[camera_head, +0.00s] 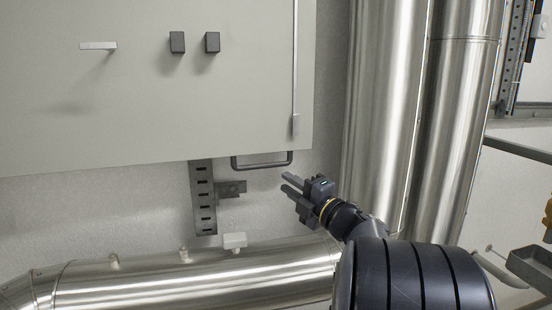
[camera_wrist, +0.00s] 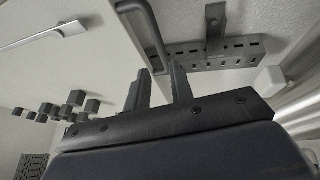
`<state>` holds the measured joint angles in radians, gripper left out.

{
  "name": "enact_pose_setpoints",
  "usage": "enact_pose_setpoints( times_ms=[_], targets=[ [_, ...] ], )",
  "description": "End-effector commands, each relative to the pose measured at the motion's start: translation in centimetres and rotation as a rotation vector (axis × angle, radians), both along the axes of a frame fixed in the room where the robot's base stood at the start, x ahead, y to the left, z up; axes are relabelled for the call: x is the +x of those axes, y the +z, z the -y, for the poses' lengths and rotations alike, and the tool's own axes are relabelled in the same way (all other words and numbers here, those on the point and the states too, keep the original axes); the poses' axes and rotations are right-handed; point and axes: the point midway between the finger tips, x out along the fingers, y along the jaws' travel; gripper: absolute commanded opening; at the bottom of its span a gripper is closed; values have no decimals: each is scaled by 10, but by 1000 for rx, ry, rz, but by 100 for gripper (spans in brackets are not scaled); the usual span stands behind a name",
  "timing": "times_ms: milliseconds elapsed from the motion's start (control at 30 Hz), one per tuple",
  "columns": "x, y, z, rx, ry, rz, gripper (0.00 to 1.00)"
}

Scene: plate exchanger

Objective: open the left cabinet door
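A pale grey cabinet (camera_head: 130,110) fills the upper left of the head view, and its front looks shut. A long thin metal bar (camera_head: 295,70) runs down near its right edge. A bar with a wider end (camera_wrist: 50,36) shows at upper left in the wrist view. A dark U-shaped handle (camera_head: 262,165) hangs at the cabinet's lower edge; a dark curved bar also shows in the wrist view (camera_wrist: 152,38). My gripper (camera_head: 288,184) is below and right of this handle, apart from it. Its fingers (camera_wrist: 158,74) are open with nothing between them. I cannot tell which panel is the left door.
Two dark knobs (camera_head: 195,42) and a short pale horizontal handle (camera_head: 98,46) stick out from the cabinet front. A slotted metal bracket (camera_head: 203,198) is on the wall below. Large shiny pipes stand at right (camera_head: 388,100) and run along below (camera_head: 190,280).

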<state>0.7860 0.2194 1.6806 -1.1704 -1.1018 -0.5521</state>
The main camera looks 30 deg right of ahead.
Motion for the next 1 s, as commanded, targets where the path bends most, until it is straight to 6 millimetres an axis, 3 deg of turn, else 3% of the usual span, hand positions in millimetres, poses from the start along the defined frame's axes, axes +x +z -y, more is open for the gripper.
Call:
enact_pose_setpoints(
  times_ms=[233, 700, 1000],
  targets=[
    [14, 4, -10, 4, 8, 1, 22],
    [92, 18, -26, 3, 7, 0, 22],
    [103, 19, -28, 3, 4, 0, 22]
  ],
)
